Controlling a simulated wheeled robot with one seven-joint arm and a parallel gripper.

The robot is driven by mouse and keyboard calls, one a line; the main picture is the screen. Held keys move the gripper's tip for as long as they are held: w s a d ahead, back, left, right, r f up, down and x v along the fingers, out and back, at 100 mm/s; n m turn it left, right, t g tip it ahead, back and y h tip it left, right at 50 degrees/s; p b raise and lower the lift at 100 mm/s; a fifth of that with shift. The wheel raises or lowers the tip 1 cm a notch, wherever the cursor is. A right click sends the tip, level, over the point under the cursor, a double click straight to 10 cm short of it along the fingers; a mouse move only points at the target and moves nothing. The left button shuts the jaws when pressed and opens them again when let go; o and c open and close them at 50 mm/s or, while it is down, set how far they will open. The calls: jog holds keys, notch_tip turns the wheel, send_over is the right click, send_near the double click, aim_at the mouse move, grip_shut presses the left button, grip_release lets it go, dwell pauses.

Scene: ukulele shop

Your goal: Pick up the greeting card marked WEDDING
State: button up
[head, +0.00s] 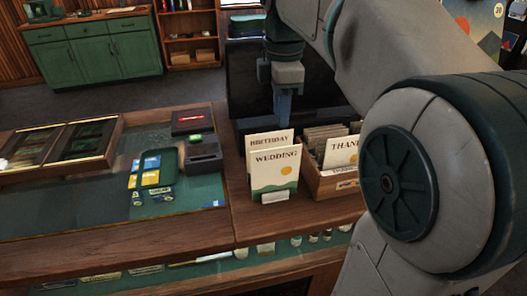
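A wooden box of cards (322,184), with a THANK card (341,152) in front, stands close on the right, partly hidden by my arm. A black card terminal (203,153) and a green tray (159,171) lie left. The counter's front edge (240,243) is near.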

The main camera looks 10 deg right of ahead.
jog(key=n, duration=0.1)
send_over(276, 155)
jog(key=f, duration=0.7)
jog(key=shift+d+f, duration=0.15)
jog(key=shift+d, duration=0.1)
jog(key=shift+w+a+f, duration=0.1)
jog(key=shift+a+f, duration=0.05)
jog(key=shift+f, duration=2.6)
jog(key=shift+c, duration=0.3)
grip_shut()
